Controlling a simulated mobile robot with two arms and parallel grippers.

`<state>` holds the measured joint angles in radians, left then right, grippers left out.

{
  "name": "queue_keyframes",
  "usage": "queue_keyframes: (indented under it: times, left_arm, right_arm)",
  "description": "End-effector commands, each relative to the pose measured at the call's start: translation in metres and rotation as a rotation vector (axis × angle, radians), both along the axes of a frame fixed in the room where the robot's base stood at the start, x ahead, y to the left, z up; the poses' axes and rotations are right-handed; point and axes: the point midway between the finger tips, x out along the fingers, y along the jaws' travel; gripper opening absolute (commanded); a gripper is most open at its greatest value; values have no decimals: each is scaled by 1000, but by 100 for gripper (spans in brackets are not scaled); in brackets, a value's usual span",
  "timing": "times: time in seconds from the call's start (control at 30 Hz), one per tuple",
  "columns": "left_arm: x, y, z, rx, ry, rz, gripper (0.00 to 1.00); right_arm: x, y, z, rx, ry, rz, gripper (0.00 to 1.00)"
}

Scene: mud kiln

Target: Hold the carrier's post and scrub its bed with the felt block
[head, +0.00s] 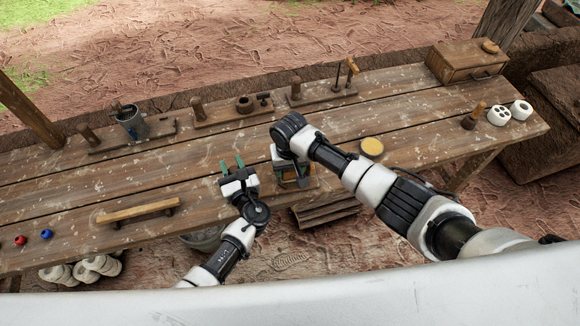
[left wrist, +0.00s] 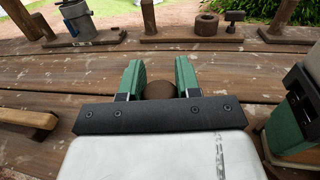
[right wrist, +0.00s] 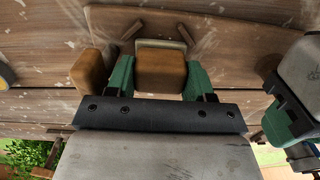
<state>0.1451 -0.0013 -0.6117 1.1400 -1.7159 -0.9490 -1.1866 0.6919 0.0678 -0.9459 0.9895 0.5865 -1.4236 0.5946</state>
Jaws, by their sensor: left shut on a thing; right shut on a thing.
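My left gripper (head: 232,166) is at the front middle of the table, its green fingers pointing away from me. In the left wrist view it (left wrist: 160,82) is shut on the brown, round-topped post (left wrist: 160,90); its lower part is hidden. My right gripper (head: 290,182) points down just to the right. In the right wrist view it (right wrist: 160,75) is shut on the felt block (right wrist: 162,72), a brown wooden block with a pale edge. The block is over or against the carrier's wooden bed (right wrist: 235,30), which has two small pegs; contact cannot be told. A rounded brown piece (right wrist: 90,72) is beside the block.
A yellow disc (head: 371,147) lies right of my right gripper. A wooden bar (head: 138,210) and red (head: 20,240) and blue balls (head: 47,233) are at left. Boards with posts, a metal cup (head: 131,122) and a drawer box (head: 466,62) line the back.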

Motion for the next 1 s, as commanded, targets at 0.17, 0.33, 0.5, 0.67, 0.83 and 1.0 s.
queue_keyframes:
  times: [0.17,0.33,0.5,0.67,0.83,1.0]
  left_arm:
    - [0,-1,1,-1,-1,-1,3]
    - [0,-1,1,-1,-1,-1,3]
    - [0,0,1,-1,-1,-1,3]
    - [0,0,1,-1,-1,0,3]
    - [0,0,1,-1,-1,0,3]
    - [0,0,1,-1,-1,0,3]
  right_arm:
    - [-1,-5,-1,0,4,0,34]
    - [0,-8,-1,-1,3,-1,34]
    - [0,-8,0,-2,3,-1,34]
    - [0,-7,0,-1,2,-1,34]
    - [0,-3,0,-1,1,-1,34]
    - [-1,1,0,-1,2,-1,34]
